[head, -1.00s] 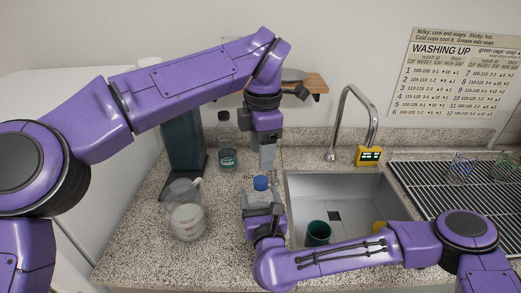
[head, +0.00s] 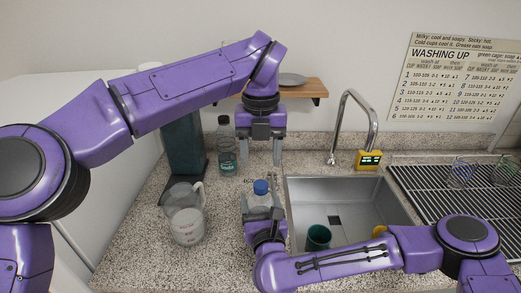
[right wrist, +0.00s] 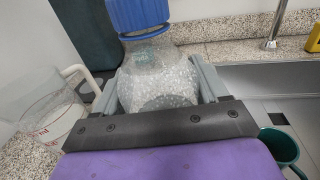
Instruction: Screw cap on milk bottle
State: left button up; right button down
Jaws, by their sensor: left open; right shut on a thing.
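A clear bottle (head: 259,202) with a blue cap (head: 261,186) on its top stands upright on the counter, left of the sink. My right gripper (head: 262,212) is shut around the bottle's body. In the right wrist view the bottle (right wrist: 160,82) sits between the two fingers of my right gripper (right wrist: 160,95), and the blue cap (right wrist: 138,14) sits over its neck, with a blue ring just below it. My left gripper (head: 261,160) points down above the cap, open and empty, with its two fingers spread apart. Whether the cap is fully tight cannot be told.
A measuring jug (head: 185,215) stands left of the bottle. A second clear bottle (head: 226,150) and a dark tall container (head: 184,145) stand behind. The sink (head: 350,188) holds a teal cup (head: 318,237). A faucet (head: 371,120) and a yellow timer (head: 369,160) are behind it.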

aim_at(261, 184)
pick_arm(q)
notch_tip(261, 184, down, 7)
jog(key=shift+f, duration=0.1)
dwell(0.3)
grip_shut()
jog(key=shift+o, duration=0.6)
grip_release()
notch_tip(261, 184, up, 12)
pick_arm(e)
grip_release()
